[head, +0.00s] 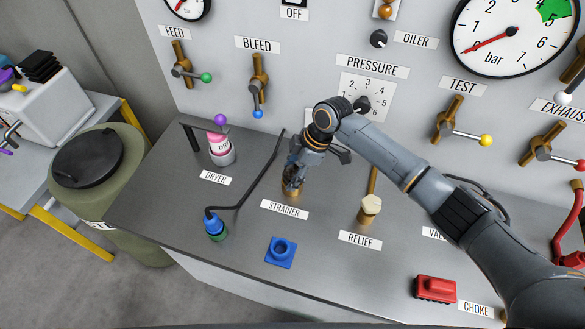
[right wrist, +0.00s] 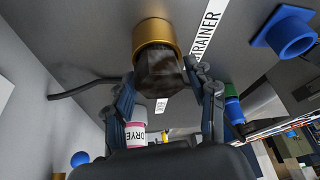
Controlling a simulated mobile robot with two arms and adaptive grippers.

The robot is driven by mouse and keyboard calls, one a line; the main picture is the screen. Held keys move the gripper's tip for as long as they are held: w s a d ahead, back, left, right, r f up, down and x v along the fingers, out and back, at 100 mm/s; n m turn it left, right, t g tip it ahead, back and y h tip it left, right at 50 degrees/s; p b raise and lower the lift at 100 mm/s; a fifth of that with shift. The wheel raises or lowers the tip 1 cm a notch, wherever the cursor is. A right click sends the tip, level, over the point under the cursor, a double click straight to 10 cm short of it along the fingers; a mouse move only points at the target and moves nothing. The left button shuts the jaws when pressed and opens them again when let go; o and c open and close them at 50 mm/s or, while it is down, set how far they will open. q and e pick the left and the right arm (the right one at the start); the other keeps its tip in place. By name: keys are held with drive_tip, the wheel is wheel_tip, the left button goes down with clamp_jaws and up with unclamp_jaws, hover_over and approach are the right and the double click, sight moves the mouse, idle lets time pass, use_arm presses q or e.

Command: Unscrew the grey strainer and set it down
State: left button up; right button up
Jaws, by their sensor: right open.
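The grey strainer (right wrist: 158,72) is a dark, faceted piece seated on a brass fitting (right wrist: 158,38) in the right wrist view. My right gripper (right wrist: 166,84) is open, with one finger on each side of the strainer. I cannot tell whether the fingers touch it. In the head view my right gripper (head: 292,172) points down over the brass fitting (head: 291,194) behind the STRAINER label (head: 284,209), and hides most of the strainer. My left gripper is not in view.
A blue square socket (head: 281,252) is on the bench (head: 320,270) in front. A blue-green connector (head: 215,227) with a black hose stands left. The pink dryer bottle (head: 221,150) stands behind left. A relief valve (head: 370,208) and a red block (head: 436,289) are right.

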drive_tip(key=shift+s+r+m+t+p, duration=0.15)
drive_tip(key=shift+m+t+p, duration=0.65)
drive_tip(key=shift+m+p, duration=1.35)
drive_tip(key=shift+m, duration=0.25)
drive_tip(key=m, duration=0.2)
drive_tip(key=m+t, duration=0.1)
drive_tip(key=shift+a+m+t+h, duration=0.1)
drive_tip(key=shift+m+t+h, duration=0.2)
drive_tip(key=shift+m+h, duration=0.1)
drive_tip(key=m, duration=0.2)
drive_tip(key=m+t+h, duration=0.1)
drive_tip(key=m, duration=0.2)
drive_tip(key=shift+h, duration=0.3)
